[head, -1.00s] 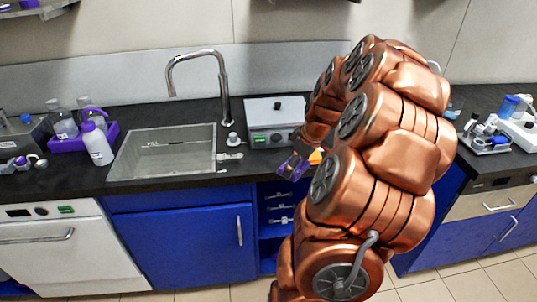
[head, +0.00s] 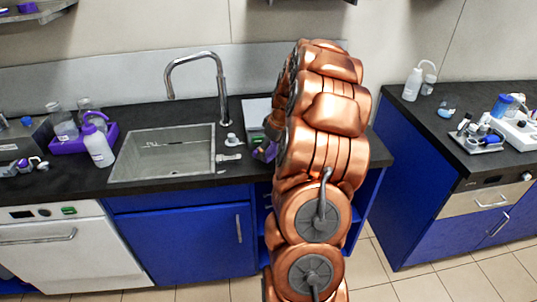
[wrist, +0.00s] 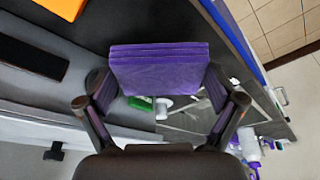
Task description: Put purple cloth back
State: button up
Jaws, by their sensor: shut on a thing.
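The purple cloth (wrist: 158,68) is a folded, layered pad. In the wrist view my gripper (wrist: 160,86) is shut on it, with one finger at each side. In the head view a part of the purple cloth (head: 264,151) shows at the left side of my arm, by the counter's front edge, right of the sink. My gripper is mostly hidden behind my arm there. I cannot tell how high the cloth is above the counter.
The sink (head: 165,154) with its tap is left of my arm. A purple tray (head: 68,145) with bottles stands farther left. A grey device (head: 257,109) is partly hidden behind my arm. An orange item (wrist: 62,7) shows in the wrist view. A second counter (head: 420,135) stands right.

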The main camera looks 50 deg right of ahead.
aim_at(268, 155)
jog(key=shift+w, duration=0.3)
notch_tip(268, 155, down, 3)
jog(key=shift+r+p, duration=0.15)
jog(key=shift+p, duration=0.7)
jog(key=shift+f, duration=0.45)
jog(key=shift+f, duration=0.25)
jog(key=o, duration=0.8)
jog(key=shift+r, duration=0.1)
jog(key=shift+c, duration=0.2)
